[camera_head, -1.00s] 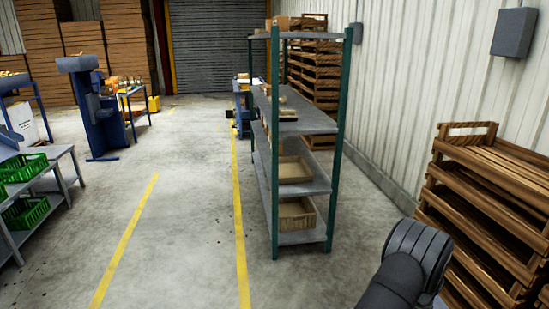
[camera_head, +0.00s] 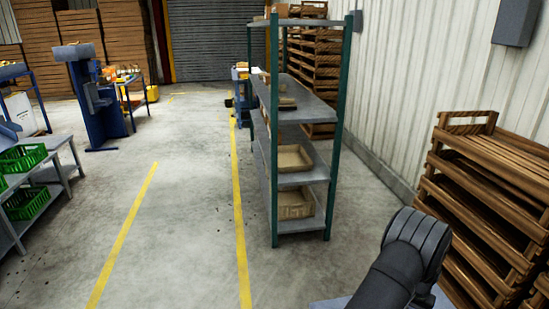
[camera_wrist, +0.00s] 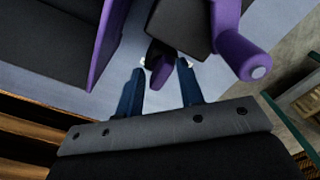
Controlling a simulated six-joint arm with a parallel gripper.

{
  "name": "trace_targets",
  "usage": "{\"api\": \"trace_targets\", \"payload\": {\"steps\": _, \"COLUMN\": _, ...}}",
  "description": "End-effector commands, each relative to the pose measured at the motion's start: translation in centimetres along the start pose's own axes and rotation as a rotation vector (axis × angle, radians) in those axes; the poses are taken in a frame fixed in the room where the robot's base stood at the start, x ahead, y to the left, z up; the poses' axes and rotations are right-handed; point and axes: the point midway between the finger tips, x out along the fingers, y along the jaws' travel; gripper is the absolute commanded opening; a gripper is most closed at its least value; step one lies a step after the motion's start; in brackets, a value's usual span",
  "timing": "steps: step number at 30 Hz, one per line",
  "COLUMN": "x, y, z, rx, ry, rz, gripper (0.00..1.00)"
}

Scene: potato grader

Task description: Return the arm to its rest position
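My arm shows in the head view as a dark grey, ribbed link at the lower right; the gripper itself is outside that view. In the wrist view my gripper (camera_wrist: 161,64) has two dark blue fingers standing apart, with light tips. I see nothing held between them. Behind the fingertips are dark and purple parts that look like my own body, over a pale blue-grey surface. The gap to these parts is hard to judge.
A green-posted shelf rack (camera_head: 336,115) with bins stands ahead. Slatted wooden crates (camera_head: 480,190) are stacked at the right, near the arm, along the wall. Green crates (camera_head: 28,203) sit on a grey bench at the left. The floor between the yellow lines is clear.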

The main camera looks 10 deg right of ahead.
Motion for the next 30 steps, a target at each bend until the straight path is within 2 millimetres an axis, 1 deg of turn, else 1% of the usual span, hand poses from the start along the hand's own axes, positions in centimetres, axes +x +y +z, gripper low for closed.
{"api": "trace_targets", "payload": {"steps": 21, "x": 0.00, "y": 0.31, "z": -0.08, "rx": -0.563, "ry": 0.000, "rz": 0.000, "gripper": 0.35}}
{"api": "trace_targets", "payload": {"steps": 30, "x": -0.01, "y": 0.38, "z": -0.14, "rx": -0.736, "ry": 0.000, "rz": 0.001, "gripper": 0.35}}
